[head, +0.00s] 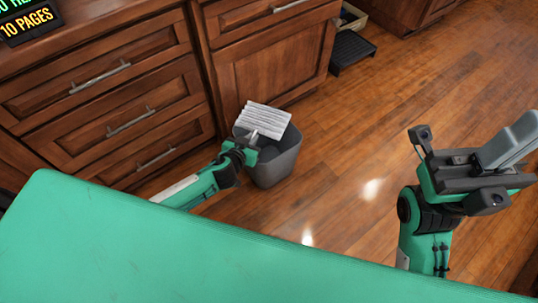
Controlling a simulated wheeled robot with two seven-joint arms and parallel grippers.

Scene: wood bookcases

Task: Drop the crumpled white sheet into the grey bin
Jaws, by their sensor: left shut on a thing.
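The crumpled white sheet (264,117) has ridged folds and is held above the grey bin (277,167), partly covering its opening. My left gripper (251,138) is shut on the sheet's lower edge, over the bin's left side. The bin stands on the floor against the wooden cabinet; its inside is mostly hidden by the sheet and gripper. My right gripper (507,145) is raised at the right, well away from the bin. Its fingers point up and right, and their gap cannot be made out.
Wooden drawers (105,85) and a cabinet door (270,75) rise directly behind the bin. A dark low step-like object (352,50) stands on the floor farther back. The wooden floor (350,130) right of the bin is clear.

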